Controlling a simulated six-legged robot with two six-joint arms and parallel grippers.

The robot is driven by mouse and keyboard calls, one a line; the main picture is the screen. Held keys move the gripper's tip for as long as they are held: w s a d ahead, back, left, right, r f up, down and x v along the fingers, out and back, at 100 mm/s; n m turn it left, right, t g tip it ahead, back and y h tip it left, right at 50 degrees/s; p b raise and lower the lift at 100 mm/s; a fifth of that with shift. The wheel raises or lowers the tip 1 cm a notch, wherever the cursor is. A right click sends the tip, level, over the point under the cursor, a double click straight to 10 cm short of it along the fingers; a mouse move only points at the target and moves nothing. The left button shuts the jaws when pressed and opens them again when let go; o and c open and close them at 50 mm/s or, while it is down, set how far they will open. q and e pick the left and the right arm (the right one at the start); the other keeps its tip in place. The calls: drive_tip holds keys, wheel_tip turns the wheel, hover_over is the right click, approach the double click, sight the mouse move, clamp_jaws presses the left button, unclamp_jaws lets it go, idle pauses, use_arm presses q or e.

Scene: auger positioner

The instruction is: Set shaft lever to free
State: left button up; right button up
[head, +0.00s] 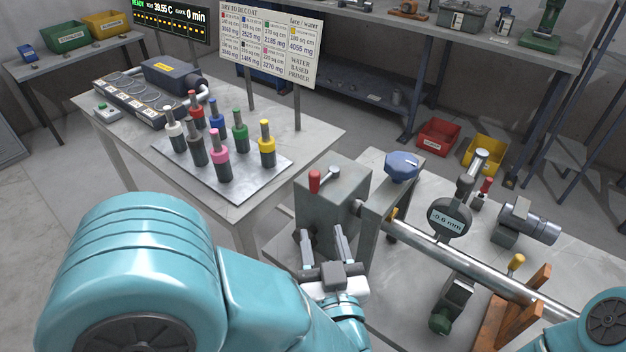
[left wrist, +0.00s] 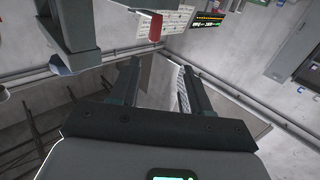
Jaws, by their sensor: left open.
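My left gripper (head: 322,234) is open and empty, in front of the box and lower in the picture than the lever. Its two fingers stand apart in the left wrist view (left wrist: 156,65). They do not appear to touch the lever. My right gripper is out of view.
A blue knob (head: 402,166) tops the bracket beside the box. A dial gauge (head: 450,217) reading -0.6 mm stands at the shaft. Coloured bottles (head: 221,160) stand on a tray on the left table. An orange bracket (head: 510,315) is near the right.

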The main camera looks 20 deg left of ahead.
sight(315, 181)
use_arm(q)
drive_tip(key=p+x, duration=0.1)
drive_tip(key=x, duration=0.9)
drive_tip(key=p+x, duration=0.1)
drive_tip(key=x, duration=0.4)
drive_tip(key=shift+w+d+p, duration=0.25)
drive_tip(key=shift+w+p, duration=0.1)
drive_tip(key=shift+w, duration=0.1)
clamp_jaws()
